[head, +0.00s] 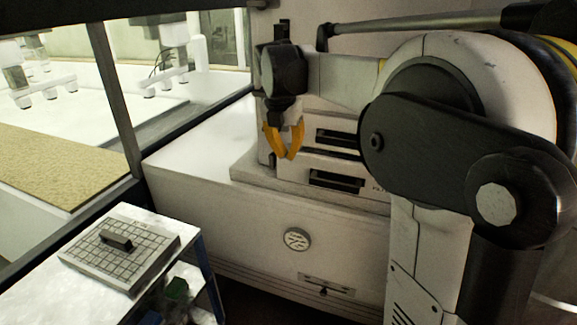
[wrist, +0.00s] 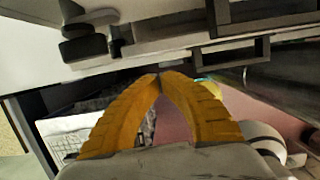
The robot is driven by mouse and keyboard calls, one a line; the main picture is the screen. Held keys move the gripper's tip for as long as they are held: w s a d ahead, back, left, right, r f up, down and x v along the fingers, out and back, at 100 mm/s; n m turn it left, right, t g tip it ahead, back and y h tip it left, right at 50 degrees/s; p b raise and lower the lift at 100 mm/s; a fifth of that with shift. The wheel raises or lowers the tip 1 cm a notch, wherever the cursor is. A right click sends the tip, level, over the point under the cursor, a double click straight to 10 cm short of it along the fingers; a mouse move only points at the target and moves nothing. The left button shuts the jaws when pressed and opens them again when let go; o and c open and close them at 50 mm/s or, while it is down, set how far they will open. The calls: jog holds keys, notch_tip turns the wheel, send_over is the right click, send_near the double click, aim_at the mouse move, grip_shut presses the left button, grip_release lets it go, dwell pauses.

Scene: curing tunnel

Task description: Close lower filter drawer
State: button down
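The light-coloured filter unit stands at the centre of the head view, with two dark recessed handles one above the other. The upper drawer (head: 318,148) has its handle just right of my gripper. The lower drawer (head: 290,170) is below it, and its front seems to sit further out than the upper one. How far it is open I cannot tell. My gripper (head: 287,157) points down at the left end of the drawer fronts, its orange fingers closed together. In the wrist view the fingertips (wrist: 158,75) meet with nothing between them. No contact with the drawers is clear.
A white cabinet (head: 250,225) with a round gauge (head: 297,239) carries the unit. A side table (head: 40,270) holding a keypad-like grey block (head: 120,250) stands at lower left. A dark-framed window (head: 115,95) is at left. My arm hides the unit's right side.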

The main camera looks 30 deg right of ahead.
aim_at(297, 179)
jog(key=s+a+f+t+h+p, duration=0.1)
jog(key=s+a+p, duration=0.3)
jog(key=s+p, duration=0.1)
jog(key=w+d+f+p, duration=0.1)
jog(key=w+d+f, duration=0.4)
jog(key=f, duration=0.5)
jog(key=shift+d, duration=0.65)
jog(key=shift+w+d+b, duration=0.3)
jog(key=shift+w+d, duration=0.6)
jog(key=shift+d, duration=0.2)
jog(key=shift+s+a+r, duration=0.1)
jog(key=shift+a, duration=0.05)
